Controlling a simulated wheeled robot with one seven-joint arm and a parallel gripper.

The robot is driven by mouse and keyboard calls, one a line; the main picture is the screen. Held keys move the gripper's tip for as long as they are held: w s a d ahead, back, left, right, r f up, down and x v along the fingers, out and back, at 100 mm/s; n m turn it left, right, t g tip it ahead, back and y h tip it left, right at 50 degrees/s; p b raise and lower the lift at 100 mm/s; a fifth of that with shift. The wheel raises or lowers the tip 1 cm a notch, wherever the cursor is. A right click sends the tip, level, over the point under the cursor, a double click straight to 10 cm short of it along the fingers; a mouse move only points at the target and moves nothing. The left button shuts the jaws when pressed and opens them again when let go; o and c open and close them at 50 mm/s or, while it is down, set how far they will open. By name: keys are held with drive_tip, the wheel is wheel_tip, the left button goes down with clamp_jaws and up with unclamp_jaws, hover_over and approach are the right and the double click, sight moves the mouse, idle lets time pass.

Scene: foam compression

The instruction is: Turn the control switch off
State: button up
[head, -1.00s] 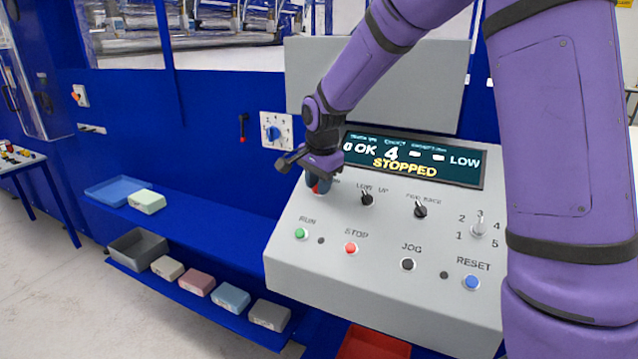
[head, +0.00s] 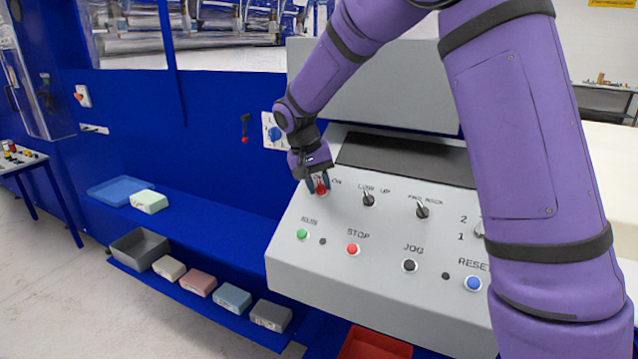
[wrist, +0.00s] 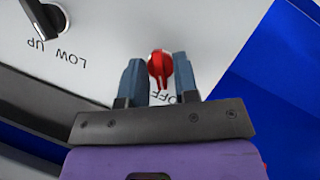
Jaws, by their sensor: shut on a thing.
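The control switch (head: 321,188) is a red rotary knob at the upper left of the sloped grey panel. "ON" is printed to its right in the head view. In the wrist view the red knob (wrist: 160,68) sits between the two blue-grey fingers, with its narrow handle pointing toward the partly hidden "OFF" lettering. My gripper (head: 318,184) is down at the panel, shut on the knob, and its fingers (wrist: 160,80) flank it. The panel's display (head: 405,158) is dark.
A black "LOW UP" selector (head: 368,199) is just right of the switch, with another black selector (head: 422,211) beyond. Below are green (head: 302,234), red (head: 352,249), black (head: 410,265) and blue (head: 473,283) buttons. A blue wall dial (head: 274,134) stands behind left.

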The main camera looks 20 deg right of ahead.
drive_tip(key=shift+n, duration=0.6)
drive_tip(key=shift+h, duration=0.3)
drive_tip(key=o, duration=0.6)
drive_tip(key=v, duration=1.1)
